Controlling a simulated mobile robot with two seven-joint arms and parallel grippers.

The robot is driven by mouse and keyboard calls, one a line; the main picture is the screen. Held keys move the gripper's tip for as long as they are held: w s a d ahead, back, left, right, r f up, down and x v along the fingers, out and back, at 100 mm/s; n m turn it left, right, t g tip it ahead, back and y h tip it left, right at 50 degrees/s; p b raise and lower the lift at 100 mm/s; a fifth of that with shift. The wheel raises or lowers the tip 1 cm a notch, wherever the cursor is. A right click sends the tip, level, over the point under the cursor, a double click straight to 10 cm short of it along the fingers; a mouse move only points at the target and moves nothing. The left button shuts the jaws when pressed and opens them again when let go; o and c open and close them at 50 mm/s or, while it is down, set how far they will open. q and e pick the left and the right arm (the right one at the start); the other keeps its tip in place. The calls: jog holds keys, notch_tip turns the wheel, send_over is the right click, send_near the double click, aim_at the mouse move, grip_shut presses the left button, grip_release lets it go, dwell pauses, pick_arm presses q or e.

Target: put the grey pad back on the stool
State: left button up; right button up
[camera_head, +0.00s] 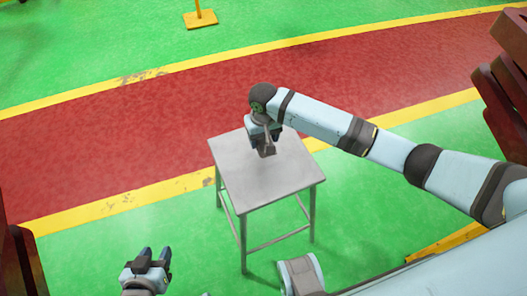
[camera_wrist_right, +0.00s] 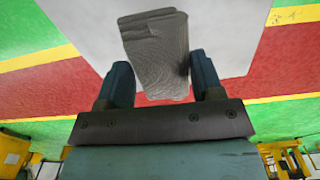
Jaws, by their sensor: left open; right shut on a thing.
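The stool (camera_head: 240,175) is a light grey metal one with a square top and thin legs. It stands on the floor in the middle of the head view, and its pale top also fills the back of the right wrist view (camera_wrist_right: 90,40). My right gripper (camera_head: 266,139) is over the stool top, pointing down. It is shut on the grey pad (camera_wrist_right: 155,45), a small ridged block between its two fingers. The pad (camera_head: 267,150) is over the stool top; I cannot tell whether it touches. My left gripper (camera_head: 154,254) is open and empty at the lower left, apart from the stool.
The green floor has a red lane (camera_head: 120,110) edged in yellow behind the stool. Dark red stacked parts (camera_head: 505,90) stand at the right edge, and another dark red part (camera_head: 20,265) at the lower left. A yellow post base (camera_head: 200,19) is far back.

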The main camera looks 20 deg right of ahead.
jog(key=shift+f, duration=0.95)
notch_tip(320, 180, down, 4)
jog(key=shift+f+b, duration=0.1)
jog(key=shift+b, duration=0.4)
jog(key=shift+f, duration=0.15)
jog(key=o, duration=0.9)
